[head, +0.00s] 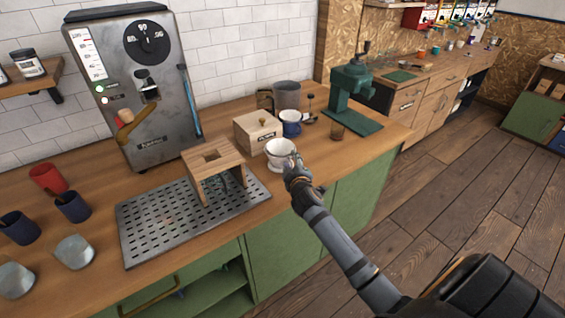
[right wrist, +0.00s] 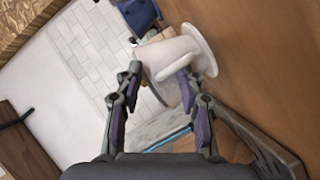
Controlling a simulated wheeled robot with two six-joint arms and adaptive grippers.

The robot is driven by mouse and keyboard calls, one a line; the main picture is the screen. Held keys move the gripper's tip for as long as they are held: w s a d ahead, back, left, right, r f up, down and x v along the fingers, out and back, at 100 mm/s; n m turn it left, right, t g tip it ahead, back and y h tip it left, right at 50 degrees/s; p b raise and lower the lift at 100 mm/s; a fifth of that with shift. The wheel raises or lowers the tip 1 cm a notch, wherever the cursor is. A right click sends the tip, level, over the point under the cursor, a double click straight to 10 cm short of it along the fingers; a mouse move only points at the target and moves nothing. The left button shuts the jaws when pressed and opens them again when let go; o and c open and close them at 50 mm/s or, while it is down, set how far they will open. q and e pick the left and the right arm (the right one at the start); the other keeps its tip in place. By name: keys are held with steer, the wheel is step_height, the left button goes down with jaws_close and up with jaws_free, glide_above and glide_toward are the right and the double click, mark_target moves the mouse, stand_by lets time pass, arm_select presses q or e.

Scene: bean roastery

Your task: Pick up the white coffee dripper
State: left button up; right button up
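The white coffee dripper (head: 279,153) stands upright on the wooden counter, right of the wooden stand. My right gripper (head: 294,165) is at its right, front side, very close to it. In the right wrist view the dripper (right wrist: 172,55) lies at and just beyond the tips of my right gripper (right wrist: 160,74). The fingers are spread apart, one toward each side of the dripper's near part; firm contact cannot be made out. My left gripper is not in view.
A wooden box (head: 257,133), a blue mug (head: 291,124) and a grey pitcher (head: 287,96) stand close behind the dripper. The wooden stand (head: 214,160) on the perforated metal tray (head: 140,237) is to the left. A green grinder (head: 352,90) stands to the right.

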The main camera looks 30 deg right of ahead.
steer(key=shift+s+f, duration=0.1)
steer(key=shift+f, duration=0.25)
jaws_close()
steer(key=shift+s+f, duration=0.1)
steer(key=shift+f, duration=0.05)
steer(key=shift+r, duration=0.65)
steer(key=shift+w+d+r, duration=0.1)
steer(key=shift+w+r, duration=0.05)
steer(key=shift+r, duration=0.35)
steer(key=shift+w+r, duration=0.15)
steer(key=shift+r, duration=0.3)
steer(key=s+d+r+p, duration=0.7)
steer(key=s+r+p, duration=0.3)
steer(key=s+p, duration=0.1)
steer(key=shift+s+d+r+p, duration=0.15)
steer(key=shift+s+p, duration=0.15)
steer(key=shift+s, duration=0.15)
